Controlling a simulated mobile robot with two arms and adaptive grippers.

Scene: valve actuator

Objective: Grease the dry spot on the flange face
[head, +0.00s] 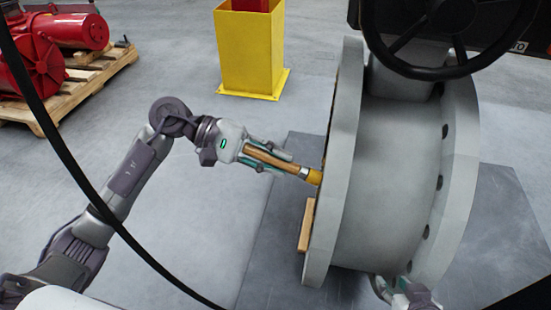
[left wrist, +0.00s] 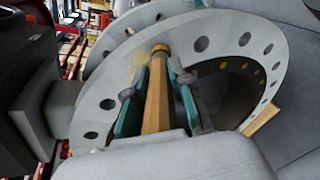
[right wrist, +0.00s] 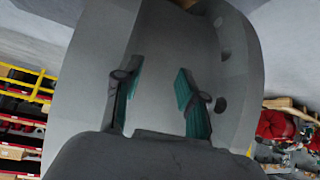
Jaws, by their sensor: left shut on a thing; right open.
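The large grey valve body (head: 395,170) stands with its flange (head: 340,165) edge-on in the head view. In the left wrist view the flange face (left wrist: 105,75) shows as a ring with bolt holes. My left gripper (head: 285,163) is shut on the wooden handle of a grease brush (head: 272,158). The brush's yellow tip (head: 315,177) is at the flange face; whether it touches I cannot tell. The brush also shows in the left wrist view (left wrist: 157,100). My right gripper (right wrist: 155,90) is open and empty, beside the valve body's grey surface. A dry spot is not clearly distinguishable.
A black handwheel (head: 440,30) sits above the valve. A wooden block (head: 306,225) is low beside the flange. A yellow post guard (head: 250,50) stands behind, and red actuators (head: 75,30) rest on a pallet (head: 85,90) at left. A black cable crosses the head view.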

